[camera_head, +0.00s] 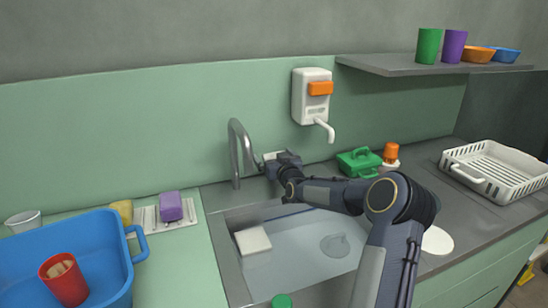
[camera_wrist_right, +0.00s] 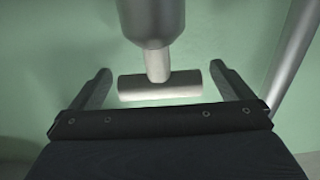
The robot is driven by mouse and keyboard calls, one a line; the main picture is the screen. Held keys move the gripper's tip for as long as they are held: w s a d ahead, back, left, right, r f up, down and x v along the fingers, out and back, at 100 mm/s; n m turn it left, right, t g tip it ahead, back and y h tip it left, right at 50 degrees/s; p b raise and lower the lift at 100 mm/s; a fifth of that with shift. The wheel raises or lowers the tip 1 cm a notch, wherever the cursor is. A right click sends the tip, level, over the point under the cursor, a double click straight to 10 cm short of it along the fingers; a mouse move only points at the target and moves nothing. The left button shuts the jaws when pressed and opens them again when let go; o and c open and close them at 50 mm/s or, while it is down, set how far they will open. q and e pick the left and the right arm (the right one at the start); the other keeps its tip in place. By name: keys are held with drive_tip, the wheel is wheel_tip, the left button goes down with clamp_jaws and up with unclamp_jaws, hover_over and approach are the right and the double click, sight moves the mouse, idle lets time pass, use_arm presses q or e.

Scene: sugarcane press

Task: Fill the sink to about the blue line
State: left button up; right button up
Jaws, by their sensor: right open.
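The sink (camera_head: 232,275) is a grey basin set in the counter, with a pale bluish, see-through surface like water inside; its exact level is hard to tell. A short dark-blue line shows faintly at its back wall, partly behind my right arm. The grey curved faucet (camera_head: 236,150) stands behind the sink. My right gripper (camera_head: 270,160) is at the tap handle beside the faucet. In the right wrist view the T-shaped tap handle (camera_wrist_right: 160,86) lies between the fingers of my open right gripper (camera_wrist_right: 160,74), with gaps on both sides. My left gripper is out of view.
A white block (camera_head: 253,240) and a round drain shape (camera_head: 335,245) show in the basin. A blue tub (camera_head: 95,235) with a red cup stands left. A soap dispenser (camera_head: 312,97) hangs above; a green box (camera_head: 358,162) and white rack (camera_head: 500,170) are right.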

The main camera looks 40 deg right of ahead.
drive_tip(key=shift+c, duration=0.3)
drive_tip(key=c, duration=0.6)
drive_tip(key=shift+d+n+y, duration=0.1)
drive_tip(key=shift+n+y, duration=0.2)
drive_tip(key=shift+y, duration=0.2)
drive_tip(key=shift+s+y, duration=0.1)
drive_tip(key=shift+y, duration=0.2)
drive_tip(key=n+y+p, duration=0.1)
drive_tip(key=y+p, duration=0.1)
drive_tip(key=p, duration=0.1)
drive_tip(key=n+y+p, duration=0.1)
drive_tip(key=y+p, duration=0.1)
drive_tip(key=p, duration=0.2)
drive_tip(key=n+y+p, duration=0.1)
drive_tip(key=n+p, duration=0.1)
drive_tip(key=p, duration=0.2)
drive_tip(key=shift+r+t+y, duration=0.3)
drive_tip(key=shift+t+y, duration=0.1)
drive_tip(key=shift+f+n+y+p, duration=0.25)
drive_tip(key=shift+n+y+p, duration=0.6)
drive_tip(key=shift+y, duration=0.25)
